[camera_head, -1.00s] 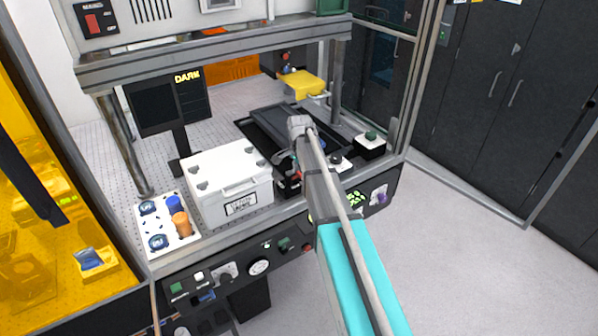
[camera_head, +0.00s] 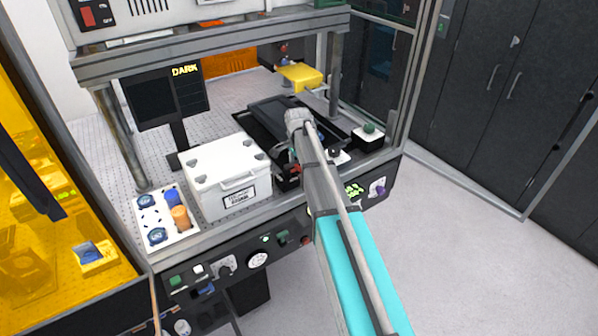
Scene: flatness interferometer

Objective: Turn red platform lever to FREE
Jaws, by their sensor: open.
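A small red part (camera_head: 295,168) shows beside my wrist at the front edge of the bench, right of the white box; I cannot tell whether it is the platform lever or which way it points. Another small red part (camera_head: 305,240) is on the right of the lower front panel. My arm reaches in from the bottom right. My gripper (camera_head: 292,158) is at the arm's far end, close to the first red part and mostly hidden by my wrist. It is open; contact with the red part cannot be made out.
A white box (camera_head: 225,172) and a white tray (camera_head: 152,202) with blue and orange pieces stand left of the arm. A dark flat platform (camera_head: 268,118) lies behind it. The floor at right is clear.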

